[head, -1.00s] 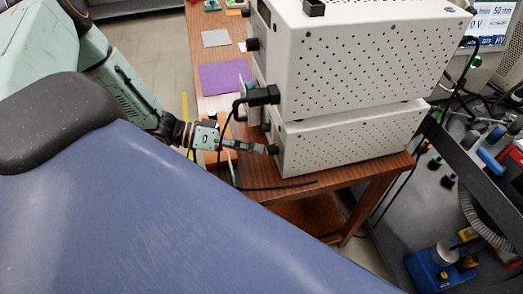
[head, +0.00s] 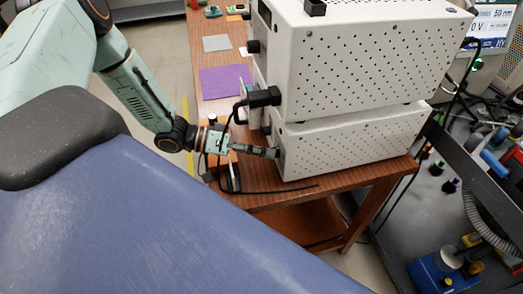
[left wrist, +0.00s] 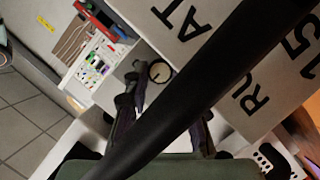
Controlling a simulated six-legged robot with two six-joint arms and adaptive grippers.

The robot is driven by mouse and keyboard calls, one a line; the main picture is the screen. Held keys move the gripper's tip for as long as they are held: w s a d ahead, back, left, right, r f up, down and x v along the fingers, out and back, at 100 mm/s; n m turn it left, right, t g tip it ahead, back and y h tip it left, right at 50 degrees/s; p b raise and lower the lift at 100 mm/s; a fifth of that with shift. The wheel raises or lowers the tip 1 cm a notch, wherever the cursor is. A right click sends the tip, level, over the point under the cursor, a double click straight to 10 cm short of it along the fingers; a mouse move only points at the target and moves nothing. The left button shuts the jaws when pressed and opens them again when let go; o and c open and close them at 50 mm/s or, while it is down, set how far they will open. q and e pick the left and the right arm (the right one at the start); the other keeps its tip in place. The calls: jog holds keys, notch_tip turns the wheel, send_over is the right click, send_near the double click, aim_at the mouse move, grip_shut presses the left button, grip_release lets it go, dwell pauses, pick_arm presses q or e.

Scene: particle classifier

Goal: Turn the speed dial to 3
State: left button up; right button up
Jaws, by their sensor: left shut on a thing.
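The lower white perforated box (head: 350,142) stands on the wooden table, its front face turned left and mostly out of sight. My left gripper (head: 270,153) reaches that face, its fingertips shut at a small dark dial there. In the left wrist view a round dial with a dark rim and tan face (left wrist: 160,72) shows beside the fingertips of my left gripper (left wrist: 152,88). A thick black cable crosses that view and hides part of the fingers. The dial's setting cannot be read. My right gripper is not in view.
A larger white box (head: 365,60) sits on top, with a black plug (head: 263,97) and cable hanging by my left wrist. A purple sheet (head: 222,80) lies behind on the table (head: 275,200). A dark cart with clutter stands at the right.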

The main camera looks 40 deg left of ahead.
pick_arm(q)
grip_shut()
jog(key=shift+r+m+y+p, duration=0.3)
jog(key=shift+m+p, duration=0.4)
jog(key=shift+p, duration=0.45)
jog(key=shift+s+d+m+t+y+p, duration=0.15)
jog(key=shift+m+t+y+p, duration=0.35)
jog(key=shift+m+p, duration=0.45)
jog(key=shift+d+f+m+t+y+p, duration=0.1)
jog(key=shift+m+t+y+p, duration=0.5)
jog(key=shift+m, duration=0.55)
jog(key=shift+s+m+t+y, duration=0.1)
jog(key=shift+m+t+y, duration=0.4)
jog(key=shift+m+y, duration=0.5)
jog(key=shift+m, duration=0.4)
jog(key=o, duration=0.7)
grip_release()
